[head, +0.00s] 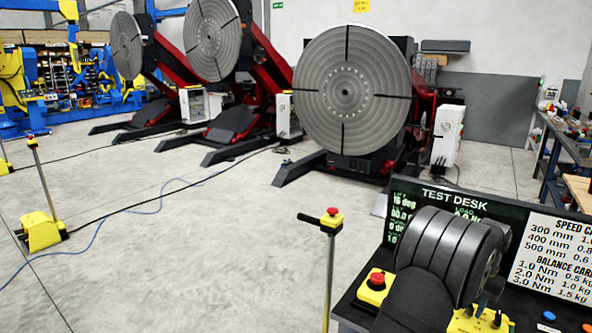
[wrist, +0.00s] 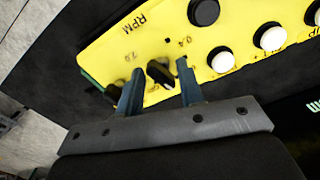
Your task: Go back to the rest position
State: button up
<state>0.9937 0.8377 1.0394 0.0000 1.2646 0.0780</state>
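My gripper (wrist: 158,66) is open in the wrist view, with its two blue-grey fingers apart. The black knob (wrist: 160,75) on the yellow control panel (wrist: 118,38) sits between the fingertips, with a gap on each side. "RPM" and small scale numbers are printed by the knob. In the head view my gripper (head: 489,309) is low at the right, just over the yellow panel (head: 462,324) on the test desk. My dark arm hides much of the desk there. Whether a fingertip touches the panel cannot be told.
The test desk has a screen (head: 402,200), a white card (head: 555,255) and a red emergency button (head: 376,281). Black and white buttons (wrist: 222,60) line the panel. Positioners with round plates (head: 352,75) stand behind open floor.

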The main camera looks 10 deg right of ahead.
jog(key=m, duration=0.5)
jog(key=shift+w, duration=0.15)
jog(key=shift+r+m, duration=0.15)
jog(key=shift+m, duration=0.25)
jog(key=shift+r, duration=0.85)
jog(key=s+a+r+n+t+h, duration=0.2)
jog(key=s+r+n, duration=0.1)
jog(key=r+n, duration=0.3)
jog(key=s+a+r+n+t+h, duration=0.1)
jog(key=s+a+r+n, duration=0.15)
jog(key=r, duration=0.55)
jog(key=shift+n, duration=0.25)
jog(key=x, duration=1.7)
jog(key=shift+w+d+f, duration=0.1)
jog(key=shift+w+d, duration=0.05)
jog(key=shift+w, duration=0.3)
grip_shut()
